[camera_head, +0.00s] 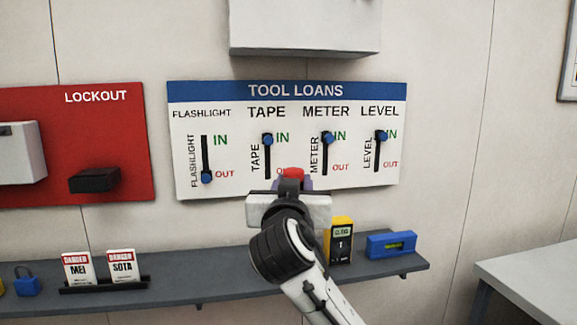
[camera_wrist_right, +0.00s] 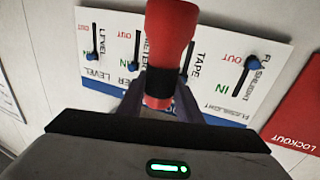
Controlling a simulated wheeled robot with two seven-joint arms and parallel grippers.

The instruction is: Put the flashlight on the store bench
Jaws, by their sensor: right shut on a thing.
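The red flashlight (camera_wrist_right: 171,32) with a dark band stands up between the fingers of my right gripper (camera_wrist_right: 158,100) in the wrist view, and the fingers are shut on it. In the head view only its red end (camera_head: 293,173) shows above my right gripper (camera_head: 291,186), in front of the tool board. The rest is hidden behind the gripper. A grey bench top (camera_head: 535,280) shows at the lower right, clear in the part seen; I cannot tell if it is the store bench. My left gripper is not in view.
The TOOL LOANS board (camera_head: 285,91) has its flashlight slider at OUT and the others at IN. A grey wall shelf (camera_head: 225,286) below holds a yellow meter (camera_head: 341,240), a blue level (camera_head: 391,245), danger tags and a blue padlock. A white box (camera_head: 305,30) hangs above.

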